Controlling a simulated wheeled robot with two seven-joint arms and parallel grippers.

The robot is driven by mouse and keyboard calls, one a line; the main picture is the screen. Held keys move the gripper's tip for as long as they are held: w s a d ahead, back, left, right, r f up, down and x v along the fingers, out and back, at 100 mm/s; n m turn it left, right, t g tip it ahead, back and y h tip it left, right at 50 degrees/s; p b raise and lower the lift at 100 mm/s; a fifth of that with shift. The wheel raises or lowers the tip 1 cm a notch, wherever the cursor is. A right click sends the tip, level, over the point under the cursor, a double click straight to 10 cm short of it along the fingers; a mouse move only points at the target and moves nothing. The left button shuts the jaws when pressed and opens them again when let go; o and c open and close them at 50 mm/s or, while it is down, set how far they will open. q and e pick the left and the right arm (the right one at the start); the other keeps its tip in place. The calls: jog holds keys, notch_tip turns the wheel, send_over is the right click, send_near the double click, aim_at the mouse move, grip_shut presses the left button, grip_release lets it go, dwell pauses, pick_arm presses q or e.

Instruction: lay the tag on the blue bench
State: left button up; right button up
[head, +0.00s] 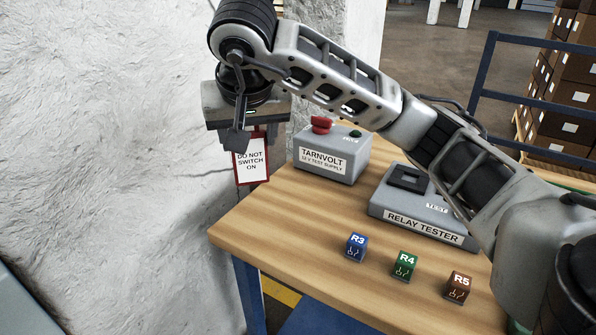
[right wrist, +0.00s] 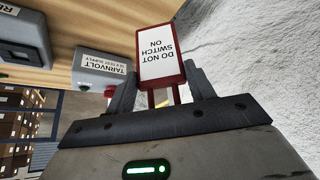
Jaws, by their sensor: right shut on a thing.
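My right gripper (head: 246,143) reaches across from the right and is shut on the tag (head: 251,165). The tag is a white card with a red border reading "DO NOT SWITCH ON". It hangs below the jaws in the head view, and it shows between the two fingers in the right wrist view (right wrist: 162,55). The bench (head: 285,222) has a wooden top and blue legs. In the head view the tag appears just off the bench's left edge, against the white wall; its height over the top is hard to tell. My left gripper is not in view.
The grey Tarnvolt supply (head: 330,160), with a red knob, stands at the bench's back. The relay tester (head: 415,215) is right of it. Blocks R3 (head: 356,248), R4 (head: 404,267) and R5 (head: 458,288) stand in front. The left part of the top is clear.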

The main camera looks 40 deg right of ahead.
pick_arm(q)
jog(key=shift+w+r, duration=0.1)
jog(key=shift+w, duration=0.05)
pick_arm(e)
jog(key=d+f, duration=0.6)
jog(key=f, duration=0.3)
jog(key=shift+s+d+f, duration=0.2)
jog(key=shift+s+f, duration=0.15)
jog(key=shift+s, duration=0.1)
jog(key=shift+f+b, duration=0.25)
jog(key=shift+b, duration=0.1)
jog(key=o, duration=1)
jog(key=shift+r, duration=0.1)
jog(key=shift+c, duration=0.2)
